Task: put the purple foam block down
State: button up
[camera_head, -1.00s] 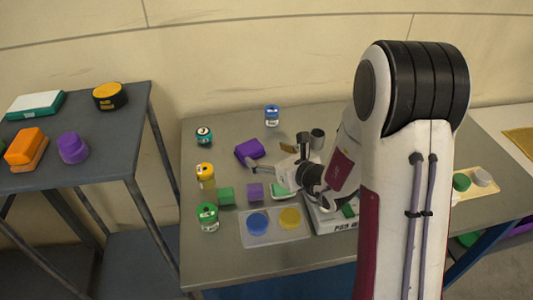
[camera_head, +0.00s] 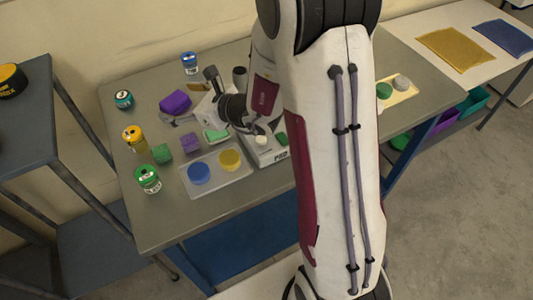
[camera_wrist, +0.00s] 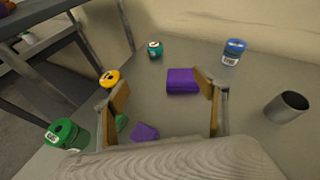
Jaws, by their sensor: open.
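A wide purple block (camera_head: 175,102) lies flat on the grey table near the back left; it also shows in the wrist view (camera_wrist: 182,81). A smaller purple cube (camera_head: 190,143) sits nearer the front, beside a green cube (camera_head: 162,153); the cube also shows in the wrist view (camera_wrist: 145,132). I cannot tell by sight which one is foam. My gripper (camera_wrist: 157,88) is open and empty, its two tan-padded fingers wide apart. The wide block appears between them and beyond, closer to the right finger. In the head view my arm partly hides the gripper.
A blue-lidded jar (camera_head: 189,63), teal jar (camera_head: 124,99), yellow jar (camera_head: 133,138) and green jar (camera_head: 147,179) stand around the blocks. A grey cup (camera_wrist: 287,106) stands at right in the wrist view. A tray (camera_head: 219,182) holds blue and yellow discs. A side shelf (camera_head: 25,125) stands left.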

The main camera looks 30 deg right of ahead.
jog(key=s+a+r+n+g+y, duration=0.4)
jog(key=s+a+r+n, duration=0.4)
jog(key=s+a+n, duration=0.1)
jog(key=s+a+r+n+g+h, duration=0.1)
jog(key=s+r+n+g, duration=0.15)
jog(key=s+n, duration=0.7)
jog(key=s+d+f+n+g+h, duration=0.15)
jog(key=s+d+n+h, duration=0.35)
jog(key=s, duration=0.6)
jog(key=s+d+r+n+h, duration=0.1)
jog(key=s+d+n+h, duration=0.1)
jog(key=d, duration=0.4)
jog(key=s+d+r+n+t+h, duration=0.1)
jog(key=s+d+n+h, duration=0.1)
jog(key=d, duration=0.4)
jog(key=shift+d+r+n+t+h, duration=0.2)
jog(key=shift+n+t+h, duration=0.15)
jog(key=shift+n, duration=0.3)
dwell(3.2)
